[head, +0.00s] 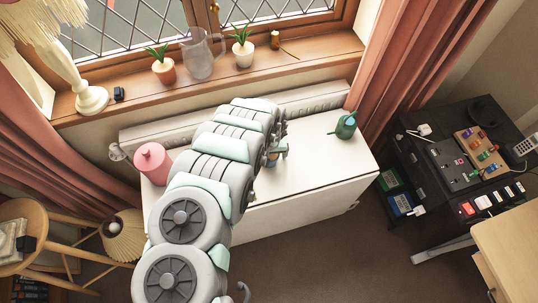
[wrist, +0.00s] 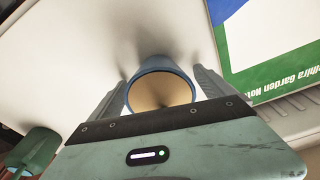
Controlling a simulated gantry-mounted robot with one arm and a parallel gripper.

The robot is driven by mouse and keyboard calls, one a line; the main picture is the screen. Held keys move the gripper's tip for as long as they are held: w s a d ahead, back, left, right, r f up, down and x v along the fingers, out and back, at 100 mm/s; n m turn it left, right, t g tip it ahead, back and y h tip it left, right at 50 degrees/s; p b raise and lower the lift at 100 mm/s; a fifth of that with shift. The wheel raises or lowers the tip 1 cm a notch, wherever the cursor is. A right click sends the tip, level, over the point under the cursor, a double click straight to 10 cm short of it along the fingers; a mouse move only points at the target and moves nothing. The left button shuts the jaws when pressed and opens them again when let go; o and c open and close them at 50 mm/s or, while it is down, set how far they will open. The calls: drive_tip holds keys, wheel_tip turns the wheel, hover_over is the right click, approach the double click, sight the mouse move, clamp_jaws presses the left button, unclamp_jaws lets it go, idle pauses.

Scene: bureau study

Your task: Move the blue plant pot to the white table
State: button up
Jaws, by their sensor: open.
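The blue plant pot (wrist: 160,63) stands on a white surface in the wrist view, its tan inside showing. My gripper (wrist: 161,82) is open, with one finger on either side of the pot; I cannot tell whether they touch it. In the head view my arm reaches over the white table (head: 310,178) below the window. My gripper (head: 277,150) is over the tabletop there, mostly hidden by my arm, and the pot is not clearly visible.
A pink canister (head: 152,161) stands at the table's left end and a green watering can (head: 346,125) near its right end. A green and blue printed panel (wrist: 275,50) lies near the pot. Potted plants and a glass jug (head: 200,55) stand on the windowsill.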

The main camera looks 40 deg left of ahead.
drive_tip(key=r+p, duration=0.1)
drive_tip(key=r, duration=0.3)
drive_tip(key=r+p, duration=0.1)
drive_tip(key=r, duration=0.3)
drive_tip(key=s+d+r+p, duration=0.1)
drive_tip(key=r, duration=0.3)
drive_tip(key=shift+r+p, duration=0.15)
drive_tip(key=shift+p, duration=0.2)
